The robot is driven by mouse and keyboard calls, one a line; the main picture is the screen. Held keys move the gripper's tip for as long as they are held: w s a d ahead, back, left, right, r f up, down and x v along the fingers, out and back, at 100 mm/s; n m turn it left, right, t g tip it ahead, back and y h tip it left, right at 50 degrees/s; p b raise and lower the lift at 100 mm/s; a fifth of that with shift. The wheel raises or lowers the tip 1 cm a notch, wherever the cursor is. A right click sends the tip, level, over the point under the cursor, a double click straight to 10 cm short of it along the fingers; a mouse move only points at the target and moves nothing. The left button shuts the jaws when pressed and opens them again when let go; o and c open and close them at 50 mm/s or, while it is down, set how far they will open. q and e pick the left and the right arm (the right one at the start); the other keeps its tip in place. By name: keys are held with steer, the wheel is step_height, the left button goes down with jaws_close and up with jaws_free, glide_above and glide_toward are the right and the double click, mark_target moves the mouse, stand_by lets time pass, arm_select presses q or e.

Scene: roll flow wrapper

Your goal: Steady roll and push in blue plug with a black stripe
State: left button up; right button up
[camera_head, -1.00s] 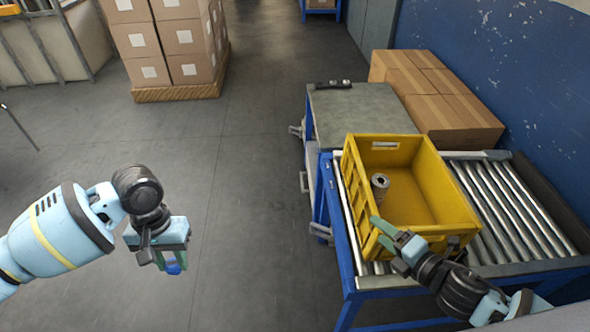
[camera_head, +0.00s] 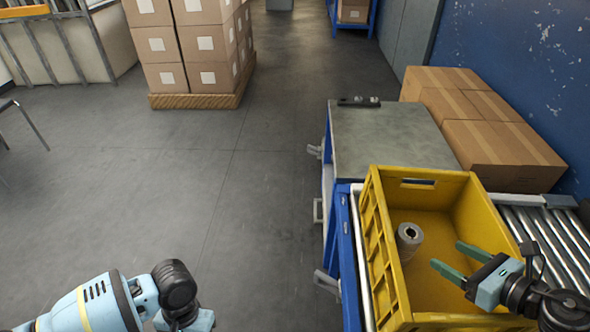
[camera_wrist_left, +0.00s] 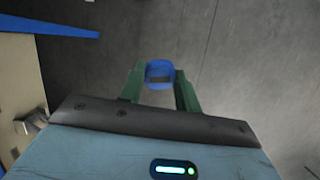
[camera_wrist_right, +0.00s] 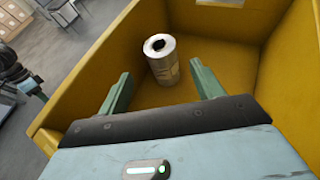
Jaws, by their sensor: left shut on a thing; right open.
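The roll (camera_head: 409,238) is a pale grey cylinder with a dark hole in its top, upright in the yellow crate (camera_head: 388,262) near its left wall. It also shows in the right wrist view (camera_wrist_right: 162,62), ahead of the spread fingers. My right gripper (camera_head: 452,258) is open and empty inside the crate, to the right of the roll and apart from it. My left gripper is shut on the blue plug (camera_wrist_left: 160,74), whose dark stripe shows between the green fingers in the left wrist view. In the head view the left fingers are below the frame.
The crate sits on a roller conveyor (camera_head: 545,235) with a blue frame. A grey-topped table (camera_head: 385,135) adjoins it behind, with cardboard boxes (camera_head: 500,150) to its right. Stacked boxes (camera_head: 205,45) stand on a pallet far back.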

mark_target(415, 237)
stand_by(0.3)
arm_select(q)
steer(key=shift+p+v, duration=0.6)
steer(key=shift+v, duration=0.3)
steer(key=shift+w+r+t+p, duration=0.3)
steer(key=shift+r+p, duration=0.15)
steer(key=shift+r, duration=0.3)
arm_select(e)
steer(key=x, duration=1)
steer(key=shift+w+a, duration=0.25)
steer(key=shift+w+a+f, duration=0.3)
steer(key=shift+w, duration=0.2)
steer(key=c, duration=1)
steer(key=o, duration=1.3)
